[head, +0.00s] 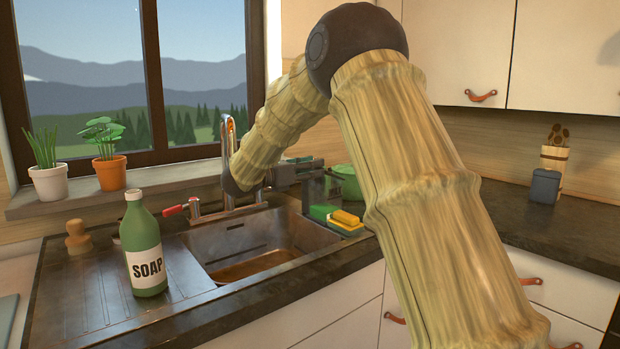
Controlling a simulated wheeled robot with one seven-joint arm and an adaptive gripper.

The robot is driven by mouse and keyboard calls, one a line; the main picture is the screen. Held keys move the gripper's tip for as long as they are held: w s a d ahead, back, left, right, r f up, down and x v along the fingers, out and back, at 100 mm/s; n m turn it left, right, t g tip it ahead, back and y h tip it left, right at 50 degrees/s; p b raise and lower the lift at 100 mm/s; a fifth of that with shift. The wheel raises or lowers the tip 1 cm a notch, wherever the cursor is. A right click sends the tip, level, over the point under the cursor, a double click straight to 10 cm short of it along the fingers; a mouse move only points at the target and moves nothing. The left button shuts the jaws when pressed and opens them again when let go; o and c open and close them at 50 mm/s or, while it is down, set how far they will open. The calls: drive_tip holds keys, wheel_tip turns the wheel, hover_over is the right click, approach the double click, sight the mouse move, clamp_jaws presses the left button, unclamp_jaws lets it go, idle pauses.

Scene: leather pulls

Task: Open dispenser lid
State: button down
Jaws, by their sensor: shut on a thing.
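My gripper (308,167) is at the back right corner of the sink, reaching in from the left with its fingers pointing right. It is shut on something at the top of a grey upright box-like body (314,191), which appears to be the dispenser. The held part, seemingly the lid, is mostly hidden by the fingers, and I cannot tell how far it is raised. A green sponge (322,212) and a yellow sponge (346,218) lie just below and in front of the grey body.
The sink (250,240) with a tall tap (228,150) lies left of my gripper. A green soap bottle (140,245) stands on the drainboard. A green bowl (345,182) is behind my arm. A grey container (545,186) stands on the right counter, which has free room.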

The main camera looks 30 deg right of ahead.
drive_tip(key=shift+r, duration=0.2)
drive_tip(key=c, duration=1)
unclamp_jaws()
drive_tip(key=shift+a, duration=0.1)
drive_tip(key=shift+o, duration=0.2)
drive_tip(key=shift+f, duration=0.1)
drive_tip(key=a, duration=0.7)
drive_tip(key=shift+s+a, duration=0.2)
drive_tip(key=shift+s, duration=0.05)
